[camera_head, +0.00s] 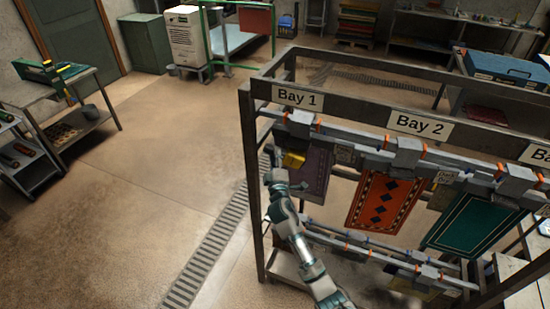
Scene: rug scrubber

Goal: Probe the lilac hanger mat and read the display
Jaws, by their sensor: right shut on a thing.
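The lilac mat (317,170), a dull purple piece, hangs from the rail of the rack under the "Bay 1" sign (297,96). My right gripper (279,178) is at the left edge of this mat, in front of the rack's left post. It is shut on a small yellow device (293,159), which sits right beside the mat's upper left part. I cannot tell whether the device touches the mat. No display can be read at this size. My left gripper is not in view.
An orange patterned mat (379,203) and a green mat (471,222) hang further right on the rack (252,180). A "Bay 2" sign (420,126) is above. A floor drain (212,250) runs left of the rack. Open floor lies left, towards a side table (90,118).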

